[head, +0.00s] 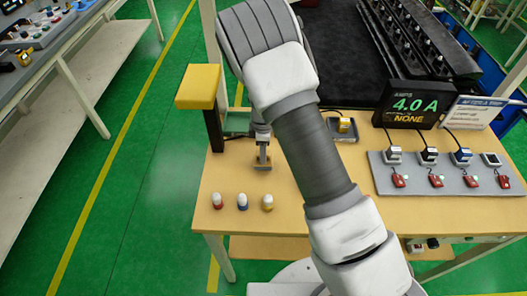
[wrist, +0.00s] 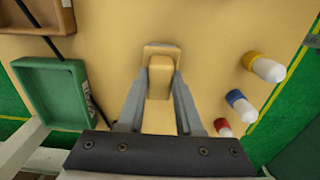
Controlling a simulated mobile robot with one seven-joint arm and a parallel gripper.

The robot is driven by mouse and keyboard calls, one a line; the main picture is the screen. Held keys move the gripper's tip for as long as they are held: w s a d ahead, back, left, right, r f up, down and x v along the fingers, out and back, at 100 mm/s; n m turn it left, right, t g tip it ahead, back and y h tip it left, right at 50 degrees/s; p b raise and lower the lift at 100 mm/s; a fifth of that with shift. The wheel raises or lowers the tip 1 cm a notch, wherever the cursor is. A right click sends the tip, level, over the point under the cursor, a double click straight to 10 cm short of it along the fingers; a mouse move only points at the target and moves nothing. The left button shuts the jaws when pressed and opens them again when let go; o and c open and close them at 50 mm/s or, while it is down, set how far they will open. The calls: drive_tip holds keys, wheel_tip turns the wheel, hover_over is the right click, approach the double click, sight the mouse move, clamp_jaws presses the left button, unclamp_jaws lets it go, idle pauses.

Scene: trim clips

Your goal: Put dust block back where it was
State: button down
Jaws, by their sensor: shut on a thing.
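The dust block (wrist: 160,84), a tan block with a wider grey-edged end, is between the two fingers of my gripper (wrist: 160,92) in the wrist view. My gripper is shut on it. In the head view my gripper (head: 262,158) points down over the left part of the wooden table, with the block (head: 262,167) at its fingertips. The block is at or just above the tabletop; I cannot tell whether it touches. A green tray (head: 237,122) lies behind the gripper in the head view and also shows at left in the wrist view (wrist: 48,92).
Small bottles with red (head: 217,201), blue (head: 242,202) and yellow (head: 267,203) caps stand near the table's (head: 340,215) front edge. A yellow-topped post (head: 198,88) stands at the left edge. A display (head: 412,104) and a grey clip board (head: 440,180) are at right.

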drive_tip(key=shift+f, duration=0.35)
drive_tip(key=c, duration=0.6)
unclamp_jaws()
drive_tip(key=s+d+r+m+t+y+b, duration=0.1)
drive_tip(key=s+d+r+m, duration=0.1)
drive_tip(key=r, duration=0.9)
drive_tip(key=s+d+r+m, duration=0.2)
drive_tip(key=r, duration=0.9)
drive_tip(key=s+d+r+m+t, duration=0.1)
drive_tip(key=s+d+r+m, duration=0.2)
drive_tip(key=s, duration=0.4)
drive_tip(key=s+d+r+m+t, duration=0.2)
drive_tip(key=s+d+r+m, duration=0.1)
drive_tip(key=s+r+m, duration=0.2)
drive_tip(key=s+d+r+m+t+h, duration=0.1)
drive_tip(key=s+d+r+m, duration=0.3)
drive_tip(key=s, duration=0.5)
drive_tip(key=shift+d+r+m+t, duration=0.1)
drive_tip(key=shift+r+m+t, duration=0.2)
drive_tip(key=shift+m, duration=0.5)
